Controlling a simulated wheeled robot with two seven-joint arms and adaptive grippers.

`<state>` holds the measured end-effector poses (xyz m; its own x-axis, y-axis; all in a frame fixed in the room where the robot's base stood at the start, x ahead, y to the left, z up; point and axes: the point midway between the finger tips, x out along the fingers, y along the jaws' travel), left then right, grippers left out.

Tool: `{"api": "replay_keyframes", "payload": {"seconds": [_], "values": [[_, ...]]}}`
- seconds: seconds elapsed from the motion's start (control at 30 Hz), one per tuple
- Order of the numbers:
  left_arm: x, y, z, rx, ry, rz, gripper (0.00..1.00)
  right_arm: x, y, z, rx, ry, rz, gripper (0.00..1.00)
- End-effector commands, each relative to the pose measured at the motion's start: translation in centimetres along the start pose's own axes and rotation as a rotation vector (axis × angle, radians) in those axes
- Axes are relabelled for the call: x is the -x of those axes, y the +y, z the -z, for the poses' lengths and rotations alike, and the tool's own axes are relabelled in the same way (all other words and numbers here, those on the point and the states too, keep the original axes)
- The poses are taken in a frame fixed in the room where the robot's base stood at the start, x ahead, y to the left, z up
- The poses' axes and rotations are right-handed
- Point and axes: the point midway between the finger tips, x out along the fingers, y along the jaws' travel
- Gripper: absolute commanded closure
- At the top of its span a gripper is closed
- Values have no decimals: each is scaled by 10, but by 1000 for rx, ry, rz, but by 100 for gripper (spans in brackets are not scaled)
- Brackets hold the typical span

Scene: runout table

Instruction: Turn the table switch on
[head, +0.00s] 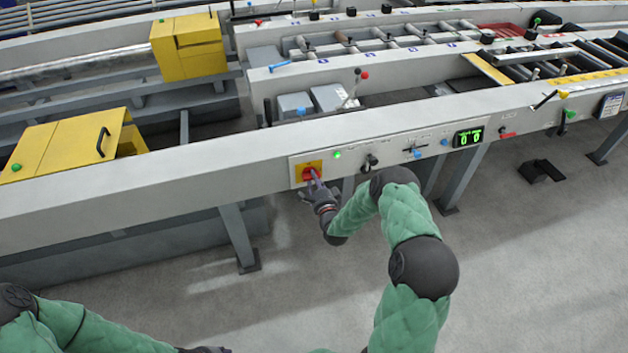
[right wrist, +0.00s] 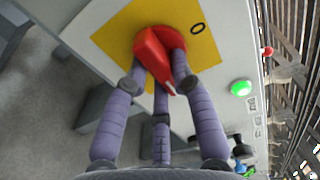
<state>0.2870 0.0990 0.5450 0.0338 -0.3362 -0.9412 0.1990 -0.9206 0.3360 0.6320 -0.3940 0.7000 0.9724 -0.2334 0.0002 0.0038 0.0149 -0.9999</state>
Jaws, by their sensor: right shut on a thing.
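The table switch is a red rotary knob (right wrist: 155,55) on a yellow plate (right wrist: 98,38), fixed to the front face of the long grey table beam. The knob also shows in the head view (head: 308,174). My right gripper (head: 316,184) is at the switch, its fingers (right wrist: 160,72) shut around the red handle. In the right wrist view the handle slants down to the right, with a pale mark near its tip. A dark ring mark shows on the plate beside it. My left arm shows at the lower left of the head view; its gripper is not visible.
Right of the switch on the beam are a lit green lamp (head: 337,155), a black knob (head: 370,161), a blue knob (head: 416,153) and a green display (head: 467,137). Yellow covers (head: 78,147) stand at left. The floor in front is mostly clear, with table legs (head: 238,236).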

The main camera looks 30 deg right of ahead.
Motion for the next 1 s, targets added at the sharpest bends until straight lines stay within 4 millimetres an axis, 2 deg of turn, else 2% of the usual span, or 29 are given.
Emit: {"api": "replay_keyframes", "payload": {"seconds": [0.13, 0.17, 0.2, 0.23, 0.67, 0.77, 1.0], "values": [[0, 0, 0, 0, 0, 0, 60, 0, 1, 1, -2, 2, -2, 100], [0, 0, 0, 0, 0, 0, 60, 0, 1, 1, -2, 2, -2, 70], [0, 0, 0, 0, 0, 0, 60, 0, 1, 1, -2, 2, -2, 58], [0, 0, 0, 0, 0, 0, 60, 0, 1, 0, -1, 2, -2, 51], [0, 0, 0, 0, 0, 0, 60, 6, 1, 0, 0, 1, -3, 51], [0, 0, 0, 0, 0, 0, 60, 17, 0, 1, 1, 1, -2, 51], [0, 0, 0, 0, 0, 0, 60, 65, 1, 1, -1, 2, -4, 51]]}}
